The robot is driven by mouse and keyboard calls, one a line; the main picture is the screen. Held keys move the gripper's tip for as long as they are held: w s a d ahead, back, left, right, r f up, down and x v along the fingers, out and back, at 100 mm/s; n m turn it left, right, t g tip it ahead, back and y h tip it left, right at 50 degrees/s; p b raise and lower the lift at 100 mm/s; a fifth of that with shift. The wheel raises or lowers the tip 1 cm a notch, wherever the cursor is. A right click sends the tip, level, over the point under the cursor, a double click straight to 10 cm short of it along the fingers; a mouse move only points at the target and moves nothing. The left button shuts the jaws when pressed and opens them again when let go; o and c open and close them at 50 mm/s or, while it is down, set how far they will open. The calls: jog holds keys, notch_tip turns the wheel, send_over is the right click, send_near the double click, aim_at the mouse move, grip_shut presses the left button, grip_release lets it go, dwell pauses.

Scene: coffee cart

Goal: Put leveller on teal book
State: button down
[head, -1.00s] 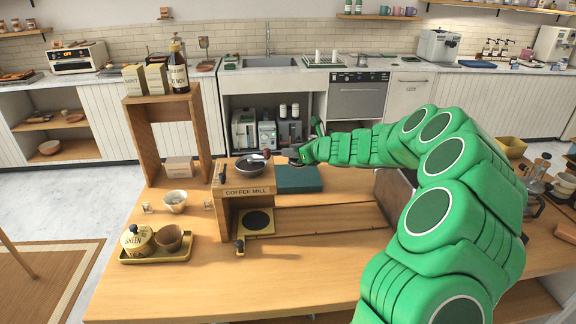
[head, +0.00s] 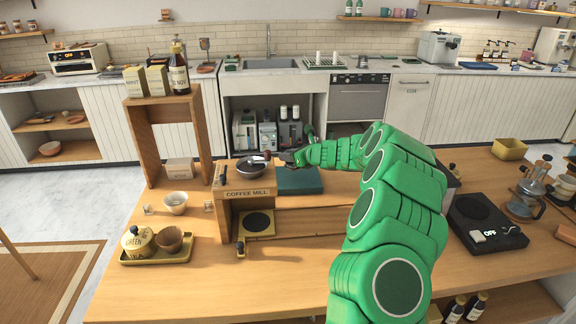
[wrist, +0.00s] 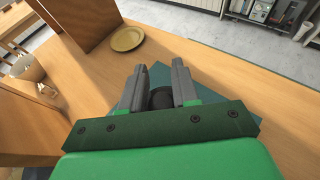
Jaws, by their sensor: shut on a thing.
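The teal book (head: 300,183) lies on the wooden counter just right of the coffee mill; part of it also shows under my gripper in the wrist view (wrist: 208,84). My gripper (head: 287,157) is over the far left part of the book. In the wrist view its two grey fingers (wrist: 160,84) are closed on a dark round piece, the leveller (wrist: 162,98), which sits between them above the book. I cannot tell whether the leveller touches the book. In the head view the leveller is hard to make out at the fingers.
A wooden shelf frame (head: 142,145) stands farther left. A black scale (head: 487,225) is at the right. Open counter lies in front of the mill.

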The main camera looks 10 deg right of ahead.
jog(key=shift+w+f, duration=0.85)
jog(key=shift+f, duration=1.6)
jog(key=shift+f, duration=0.2)
jog(key=c, duration=0.8)
grip_release()
jog(key=shift+c, duration=0.2)
